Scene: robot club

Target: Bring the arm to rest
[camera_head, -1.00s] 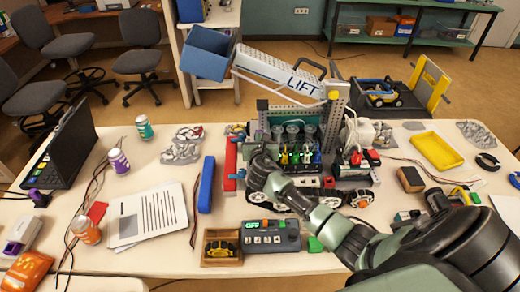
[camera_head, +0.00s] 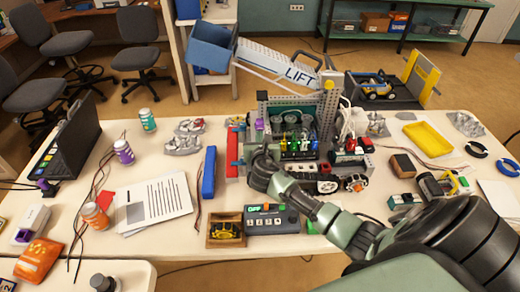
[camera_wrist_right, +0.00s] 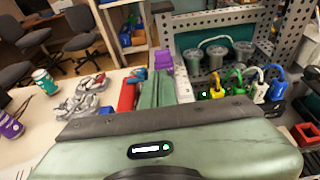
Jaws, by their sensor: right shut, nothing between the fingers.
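My right arm comes in from the lower right in the head view. Its gripper (camera_head: 262,160) is at the left front of the lift machine (camera_head: 322,108), beside a red bar (camera_head: 232,150). In the right wrist view the green fingers (camera_wrist_right: 156,90) are together with nothing between them. They are close to a red block (camera_wrist_right: 127,94) and a purple piece (camera_wrist_right: 164,60); I cannot tell if they touch anything. My left gripper is not in view.
Coloured plugs (camera_wrist_right: 240,85) stand right of the gripper. A control panel (camera_head: 271,220) and a wooden box (camera_head: 226,232) lie nearer the table's front edge.

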